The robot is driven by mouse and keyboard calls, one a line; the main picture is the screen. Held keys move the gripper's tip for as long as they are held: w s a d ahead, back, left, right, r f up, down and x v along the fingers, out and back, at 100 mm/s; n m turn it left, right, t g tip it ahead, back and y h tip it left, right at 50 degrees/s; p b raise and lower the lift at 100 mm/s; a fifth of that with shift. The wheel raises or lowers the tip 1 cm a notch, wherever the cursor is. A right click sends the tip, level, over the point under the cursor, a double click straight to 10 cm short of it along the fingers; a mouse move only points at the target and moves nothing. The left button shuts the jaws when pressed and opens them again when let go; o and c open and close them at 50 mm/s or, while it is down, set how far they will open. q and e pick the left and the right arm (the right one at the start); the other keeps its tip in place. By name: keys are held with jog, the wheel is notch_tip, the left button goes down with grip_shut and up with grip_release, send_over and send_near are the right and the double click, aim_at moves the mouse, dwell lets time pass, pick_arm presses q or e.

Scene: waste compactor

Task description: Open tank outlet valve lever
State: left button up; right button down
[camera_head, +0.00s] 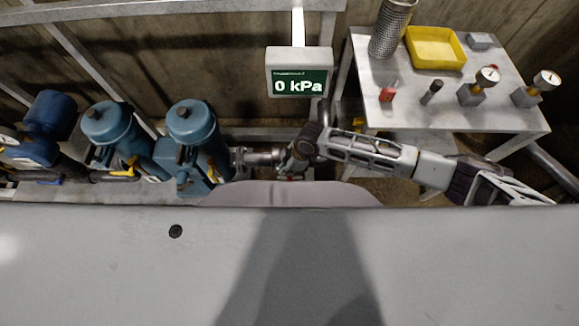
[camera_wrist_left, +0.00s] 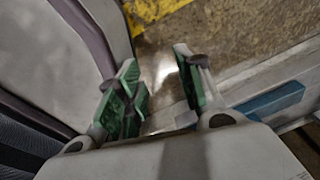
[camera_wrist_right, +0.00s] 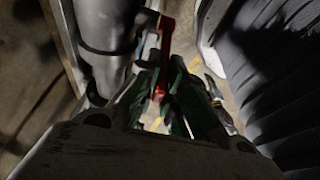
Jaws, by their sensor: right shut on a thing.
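The red valve lever (camera_wrist_right: 163,52) shows in the right wrist view, running down from a fitting beside a grey pipe (camera_wrist_right: 103,30). My right gripper (camera_wrist_right: 166,95) is shut on the lever, which sits between its green-padded fingers. In the head view my right arm comes in from the right and ends with the right gripper (camera_head: 290,165) at the pipe (camera_head: 262,157). The lever is mostly hidden there by the gripper. My left gripper (camera_wrist_left: 160,88) shows in the left wrist view, open and empty above the floor. It is not in the head view.
A display (camera_head: 300,82) reads 0 kPa. Blue pump-like units (camera_head: 193,135) stand left of the pipe. A metal table (camera_head: 440,112) at the right holds a yellow tray (camera_head: 435,48), a mesh cylinder (camera_head: 391,28) and gauges (camera_head: 485,80).

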jog(key=shift+a+h+p, duration=0.3)
jog(key=shift+p, duration=0.05)
jog(key=shift+a+f+h+p, duration=0.2)
jog(key=shift+a+h+p, duration=0.4)
jog(key=shift+h, duration=0.1)
jog(key=c, duration=1.6)
grip_release()
jog(key=shift+c, duration=0.2)
jog(key=shift+o, duration=0.5)
jog(key=shift+r, duration=0.1)
pick_arm(q)
jog(key=shift+s+d+r, duration=0.35)
jog(key=shift+s+r, duration=0.1)
jog(key=shift+s, duration=0.15)
jog(key=shift+s+d+r, duration=0.3)
jog(key=shift+s+r, duration=0.15)
jog(key=shift+s, duration=0.15)
pick_arm(e)
jog(key=r, duration=0.4)
jog(key=d+r, duration=0.1)
jog(key=r, duration=0.6)
jog(key=shift+d+r, duration=0.35)
jog(key=shift+d, duration=0.05)
